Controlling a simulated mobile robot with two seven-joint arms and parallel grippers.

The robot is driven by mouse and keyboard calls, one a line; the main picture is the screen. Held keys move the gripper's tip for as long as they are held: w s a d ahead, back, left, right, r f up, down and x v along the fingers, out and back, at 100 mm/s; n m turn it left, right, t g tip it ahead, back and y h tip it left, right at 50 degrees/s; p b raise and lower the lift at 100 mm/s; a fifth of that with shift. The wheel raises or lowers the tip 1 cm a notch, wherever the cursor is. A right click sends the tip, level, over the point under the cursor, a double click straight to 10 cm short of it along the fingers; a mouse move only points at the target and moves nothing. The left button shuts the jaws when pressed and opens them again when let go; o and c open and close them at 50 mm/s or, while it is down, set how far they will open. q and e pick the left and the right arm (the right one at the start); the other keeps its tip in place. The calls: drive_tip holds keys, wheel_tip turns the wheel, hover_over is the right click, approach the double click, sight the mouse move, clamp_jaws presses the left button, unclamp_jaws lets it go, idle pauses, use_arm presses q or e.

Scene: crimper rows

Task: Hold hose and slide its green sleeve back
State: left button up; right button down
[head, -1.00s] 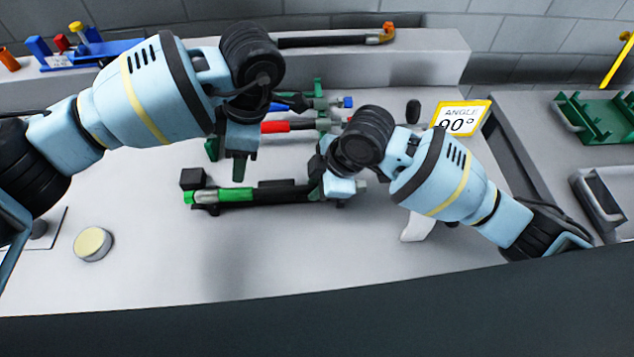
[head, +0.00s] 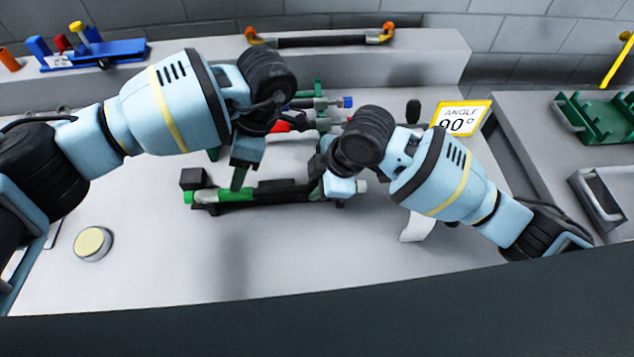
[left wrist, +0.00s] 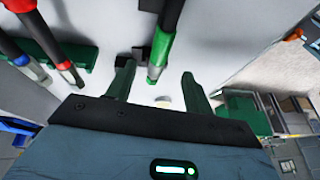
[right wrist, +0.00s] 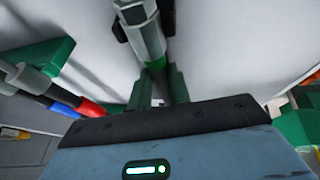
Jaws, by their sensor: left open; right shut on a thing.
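The hose (head: 285,196) lies level across the middle of the bench, with its green sleeve (head: 213,196) at the left end. My left gripper (head: 239,180) is open above the sleeve's right part. In the left wrist view its two fingers stand apart, with the sleeve (left wrist: 161,55) between them in the picture; I cannot tell whether they touch it. My right gripper (head: 330,190) is shut on the hose near its right end. In the right wrist view a grey end piece (right wrist: 150,38) and a green band show at the fingertips. My right gripper hides part of the hose.
Other hoses with red and blue parts (head: 345,102) lie behind, close to both grippers. A dark block (head: 192,179) stands at the sleeve's left end. A yellow angle sign (head: 462,117) stands at right. A round button (head: 93,243) is front left.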

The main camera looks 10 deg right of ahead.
sight(252, 189)
use_arm(q)
drive_tip(key=shift+x, duration=3.65)
drive_tip(key=c, duration=1)
drive_tip(key=shift+d, duration=1.7)
drive_tip(key=shift+s+d, duration=0.15)
drive_tip(key=shift+d, duration=0.15)
